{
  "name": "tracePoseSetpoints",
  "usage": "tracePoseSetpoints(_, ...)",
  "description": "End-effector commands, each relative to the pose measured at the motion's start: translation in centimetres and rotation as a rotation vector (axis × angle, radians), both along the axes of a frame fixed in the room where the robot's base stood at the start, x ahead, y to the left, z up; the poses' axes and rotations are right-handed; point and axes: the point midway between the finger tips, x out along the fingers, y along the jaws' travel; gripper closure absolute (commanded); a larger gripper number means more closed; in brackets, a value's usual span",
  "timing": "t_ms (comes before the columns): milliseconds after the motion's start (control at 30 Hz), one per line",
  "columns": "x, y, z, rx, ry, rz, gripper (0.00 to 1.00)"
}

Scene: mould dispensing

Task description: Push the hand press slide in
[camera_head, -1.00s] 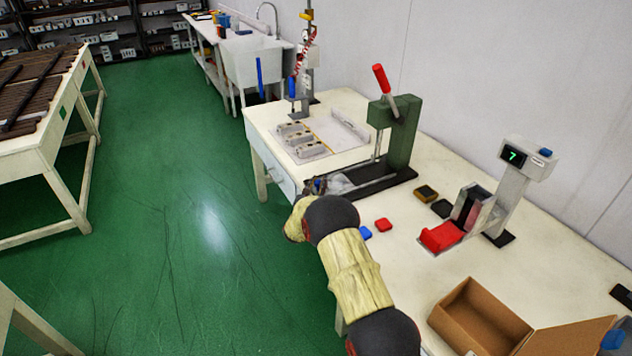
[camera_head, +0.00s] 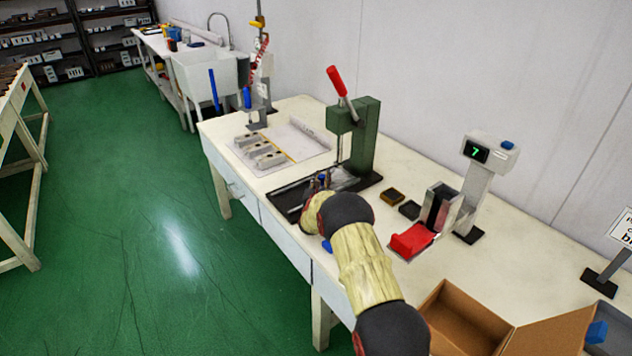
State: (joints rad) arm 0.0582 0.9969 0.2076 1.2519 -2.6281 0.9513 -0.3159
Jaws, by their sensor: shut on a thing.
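The hand press (camera_head: 366,135) is a green upright column with a red handle (camera_head: 336,80) raised, on a long dark base (camera_head: 288,198). Its pale slide (camera_head: 346,180) lies on the base under the press head, close to the column. My gripper (camera_head: 322,181) is low over the middle of the base, at the slide's outer end, and shut on it. My wrist hides part of the gripper and the near side of the base.
Grey mould blocks (camera_head: 262,150) lie on a sheet left of the press. Right of it are two small dark pads (camera_head: 409,210), a scale-like stand with a display (camera_head: 485,170), a red scoop (camera_head: 411,240) and an open cardboard box (camera_head: 460,318).

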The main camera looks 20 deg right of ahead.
Motion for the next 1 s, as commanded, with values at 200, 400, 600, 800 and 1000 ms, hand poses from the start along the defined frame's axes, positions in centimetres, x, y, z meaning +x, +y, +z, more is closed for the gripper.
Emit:
tracePoseSetpoints(200, 0.03, -0.38, 0.09, 0.0, -0.001, -0.003, 1.0)
tracePoseSetpoints(400, 0.02, -0.46, 0.1, 0.0, -0.001, -0.005, 0.73)
tracePoseSetpoints(600, 0.02, -0.36, 0.08, 0.0, -0.001, -0.003, 0.61)
tracePoseSetpoints(800, 0.03, -0.27, 0.08, 0.0, -0.001, -0.002, 0.6)
tracePoseSetpoints(1000, -0.27, -0.04, 0.12, 0.0, -0.001, -0.002, 0.6)
